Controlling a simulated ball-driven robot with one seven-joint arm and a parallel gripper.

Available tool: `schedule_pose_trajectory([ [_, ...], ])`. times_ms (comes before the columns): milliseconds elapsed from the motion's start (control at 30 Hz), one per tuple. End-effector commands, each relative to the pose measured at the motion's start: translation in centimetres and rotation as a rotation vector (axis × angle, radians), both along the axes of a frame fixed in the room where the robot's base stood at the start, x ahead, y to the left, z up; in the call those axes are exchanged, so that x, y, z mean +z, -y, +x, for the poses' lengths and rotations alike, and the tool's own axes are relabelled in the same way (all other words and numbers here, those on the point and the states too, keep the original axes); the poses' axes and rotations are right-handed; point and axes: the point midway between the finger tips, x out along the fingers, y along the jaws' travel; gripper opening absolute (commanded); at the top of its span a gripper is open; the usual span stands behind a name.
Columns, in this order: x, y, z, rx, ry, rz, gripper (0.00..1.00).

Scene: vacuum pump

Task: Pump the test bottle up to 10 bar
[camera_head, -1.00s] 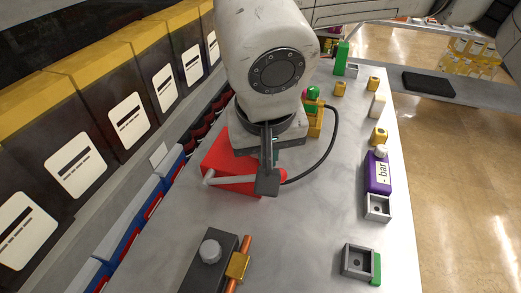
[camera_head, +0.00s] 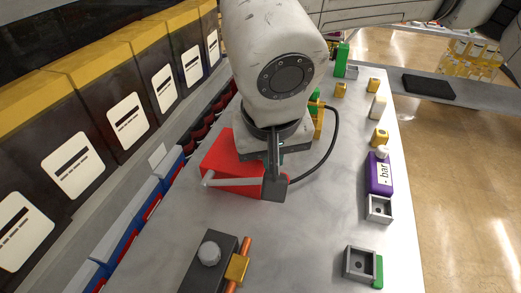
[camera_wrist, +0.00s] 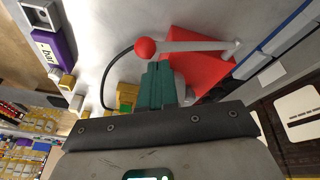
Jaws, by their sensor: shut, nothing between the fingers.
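The red pump (camera_head: 226,158) sits on the grey bench. Its grey lever (camera_head: 232,182) lies low across the front side. In the wrist view the lever (camera_wrist: 190,46) ends in a red ball knob (camera_wrist: 145,47), just beyond my green fingertips (camera_wrist: 160,70). My gripper is shut and empty, over the knob end of the pump; whether it touches the lever cannot be told. A black hose (camera_head: 331,150) runs to a yellow and green fitting (camera_head: 317,112), partly hidden by my arm. A purple gauge (camera_head: 378,174) reads "- bar". I cannot identify the test bottle.
A dark block with a grey knob (camera_head: 209,253) and brass fitting (camera_head: 237,268) stands at the front. Grey square sockets (camera_head: 379,209) and small yellow pieces (camera_head: 380,137) line the right edge. Bins (camera_head: 128,122) line the left. The bench middle is clear.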

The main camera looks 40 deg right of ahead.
Motion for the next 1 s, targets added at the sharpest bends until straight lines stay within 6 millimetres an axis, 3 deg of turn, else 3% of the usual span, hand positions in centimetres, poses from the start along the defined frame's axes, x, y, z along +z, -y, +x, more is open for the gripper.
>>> schedule_pose_trajectory([
  [1000, -0.88, 0.39, -0.6, 0.0, 0.0, 0.0, 0.0],
])
